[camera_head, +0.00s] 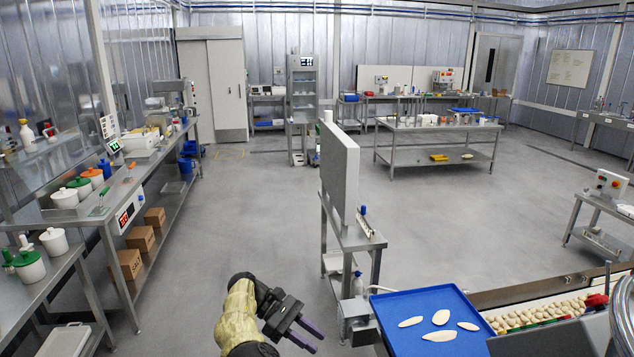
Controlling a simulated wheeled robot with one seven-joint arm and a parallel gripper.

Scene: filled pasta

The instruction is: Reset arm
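My gripper (304,338) is in the lower middle of the head view, at the end of my arm. Its two dark fingers point to the lower right with a gap between them. Nothing shows between the fingers. It hangs over open floor, to the left of the blue tray (391,306) and apart from it. Several flat pale pieces (440,317) lie on the tray.
A conveyor (537,289) with rows of pale filled pasta (540,313) runs at the lower right. A narrow metal stand with a grey panel (339,170) rises beyond my gripper. Steel benches line the left side. The floor (240,200) in the middle is clear.

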